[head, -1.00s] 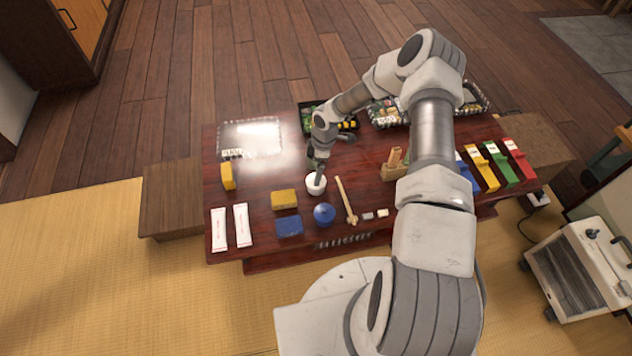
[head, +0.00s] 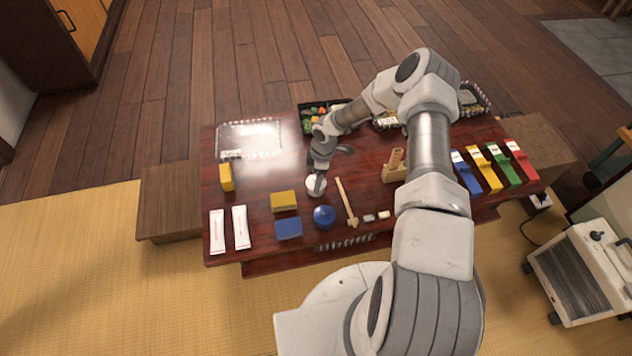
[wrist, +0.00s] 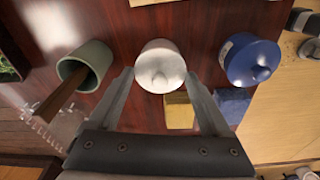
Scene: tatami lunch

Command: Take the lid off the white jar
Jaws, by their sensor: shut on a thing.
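The white jar (head: 313,187) stands on the dark red table, right under my gripper (head: 319,182). In the wrist view the white lid (wrist: 161,67), round with a small knob, shows between the tips of my gripper (wrist: 160,78). The fingers are shut on the lid from both sides. The lid covers the view of the jar from above, so I cannot tell whether any gap lies between lid and jar.
A round blue pot (head: 324,216) stands close in front of the jar. A green cup (wrist: 85,66) holding a brown stick stands near the gripper. A wooden stick (head: 346,203) lies to the right.

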